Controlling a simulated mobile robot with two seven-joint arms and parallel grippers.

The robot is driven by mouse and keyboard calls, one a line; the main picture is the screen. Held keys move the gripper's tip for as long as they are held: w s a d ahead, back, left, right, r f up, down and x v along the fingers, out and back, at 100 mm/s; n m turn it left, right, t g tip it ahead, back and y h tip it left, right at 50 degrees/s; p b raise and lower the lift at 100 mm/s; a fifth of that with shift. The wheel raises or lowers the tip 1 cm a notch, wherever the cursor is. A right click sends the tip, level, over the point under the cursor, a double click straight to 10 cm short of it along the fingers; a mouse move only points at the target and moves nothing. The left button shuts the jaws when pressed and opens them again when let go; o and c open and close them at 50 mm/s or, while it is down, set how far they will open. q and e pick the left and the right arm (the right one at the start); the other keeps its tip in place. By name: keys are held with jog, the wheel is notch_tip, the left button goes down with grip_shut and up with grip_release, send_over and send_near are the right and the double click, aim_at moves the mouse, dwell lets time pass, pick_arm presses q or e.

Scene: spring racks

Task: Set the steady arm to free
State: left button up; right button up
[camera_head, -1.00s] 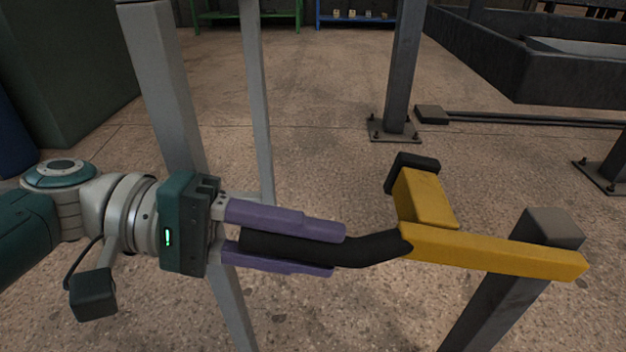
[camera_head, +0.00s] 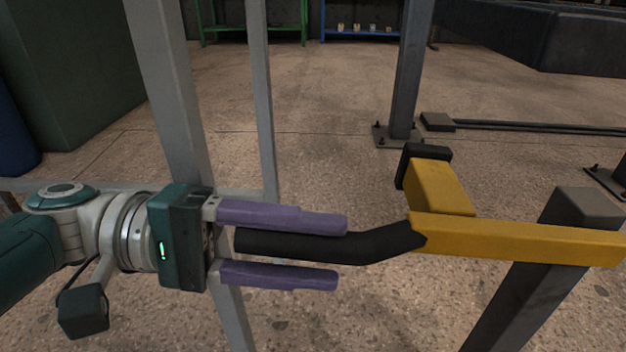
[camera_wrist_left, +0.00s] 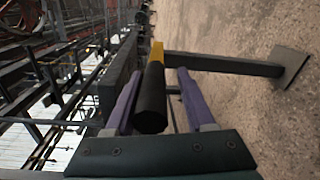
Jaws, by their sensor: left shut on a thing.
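The steady arm is a yellow bar (camera_head: 520,240) with a bent black grip (camera_head: 330,247) at its left end. A short yellow block (camera_head: 437,186) with a black end stands off the bar. The bar crosses the top of a dark post (camera_head: 570,240) at the right. My left gripper (camera_head: 340,250) is shut on the black grip, one purple finger above it and one below. In the left wrist view the grip (camera_wrist_left: 151,100) lies between the fingers, with the yellow part beyond it. My right gripper is not in view.
A pale grey frame upright (camera_head: 170,90) stands behind my left wrist, with a thinner one (camera_head: 262,100) beside it. A dark column (camera_head: 408,70) is bolted to the floor beyond the bar. The floor between is clear.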

aim_at(223, 241)
pick_arm(q)
jog(key=shift+o, duration=1.3)
jog(key=a, duration=1)
jog(key=shift+w+r, duration=0.15)
jog(key=shift+r, duration=0.25)
